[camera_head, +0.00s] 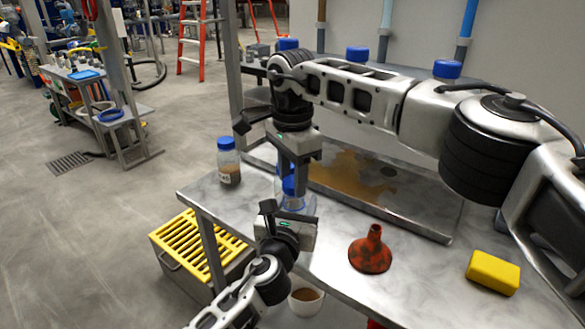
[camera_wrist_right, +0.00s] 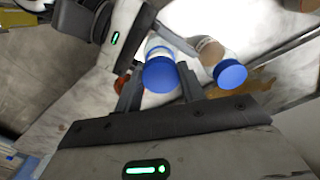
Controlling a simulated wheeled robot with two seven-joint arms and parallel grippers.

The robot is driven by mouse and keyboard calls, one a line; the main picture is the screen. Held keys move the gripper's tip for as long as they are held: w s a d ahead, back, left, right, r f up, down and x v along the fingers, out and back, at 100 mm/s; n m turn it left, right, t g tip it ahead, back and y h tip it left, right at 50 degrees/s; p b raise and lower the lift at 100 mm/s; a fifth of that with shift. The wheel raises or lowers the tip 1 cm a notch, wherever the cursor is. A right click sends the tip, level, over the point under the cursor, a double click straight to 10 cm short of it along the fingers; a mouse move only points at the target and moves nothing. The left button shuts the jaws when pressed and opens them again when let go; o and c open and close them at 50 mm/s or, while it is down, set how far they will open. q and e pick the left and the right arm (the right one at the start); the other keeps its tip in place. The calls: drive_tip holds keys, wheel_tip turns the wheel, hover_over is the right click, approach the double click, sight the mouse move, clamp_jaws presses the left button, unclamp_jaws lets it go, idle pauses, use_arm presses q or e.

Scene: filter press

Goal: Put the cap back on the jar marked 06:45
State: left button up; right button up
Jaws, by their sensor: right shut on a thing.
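My right gripper (camera_head: 289,180) points down over the table and is shut on a blue cap (camera_head: 289,187). In the right wrist view the cap (camera_wrist_right: 160,75) sits between the two fingers. A clear jar (camera_head: 293,203) is directly under the cap; I cannot tell whether the cap touches its rim.
A shallow tray (camera_head: 400,215) with a brown spill lies behind the grippers. A red funnel (camera_head: 370,252) and a yellow sponge (camera_head: 493,271) are on the table's right part. A white cup (camera_head: 305,299) is at the front. A yellow-grated bin (camera_head: 200,248) stands left, below the table.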

idle(0.4)
drive_tip(key=shift+f, duration=0.85)
drive_tip(key=shift+f, duration=0.5)
